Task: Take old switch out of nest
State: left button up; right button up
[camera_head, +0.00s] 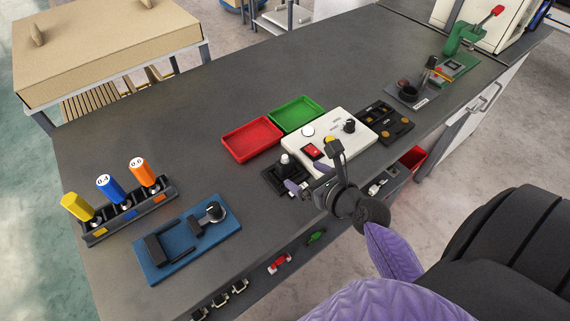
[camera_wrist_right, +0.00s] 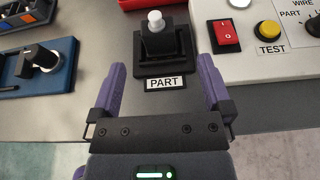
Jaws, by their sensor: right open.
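The old switch, a dark block with a white round cap (camera_wrist_right: 155,22), stands upright in the black nest (camera_wrist_right: 140,68) labelled PART. In the head view the switch (camera_head: 285,159) and nest (camera_head: 270,180) are at the left end of the cream test box. My right gripper (camera_wrist_right: 163,76) is open and empty, its purple fingers on either side of the label in front of the nest. In the head view the right gripper (camera_head: 308,179) is at the nest's near side, hiding part of it. I cannot tell whether it touches anything. My left gripper is not in view.
The cream test box (camera_head: 352,122) with a red rocker and yellow button is close right of the nest. Red (camera_head: 251,139) and green (camera_head: 297,113) trays lie behind. A blue fixture (camera_head: 160,265) and a screwdriver rack (camera_head: 130,215) stand left. The back-left bench is clear.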

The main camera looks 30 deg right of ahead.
aim_at(289, 168)
jog(key=b+x, duration=0.1)
jog(key=x, duration=0.1)
jog(key=b+x, duration=0.1)
jog(key=x, duration=0.2)
jog(key=b+x, duration=0.1)
jog(key=x, duration=0.2)
jog(key=shift+s+f, duration=0.2)
jog(key=shift+f, duration=0.15)
jog(key=shift+w+a, duration=0.1)
jog(key=shift+w, duration=0.15)
jog(key=shift+r, duration=0.1)
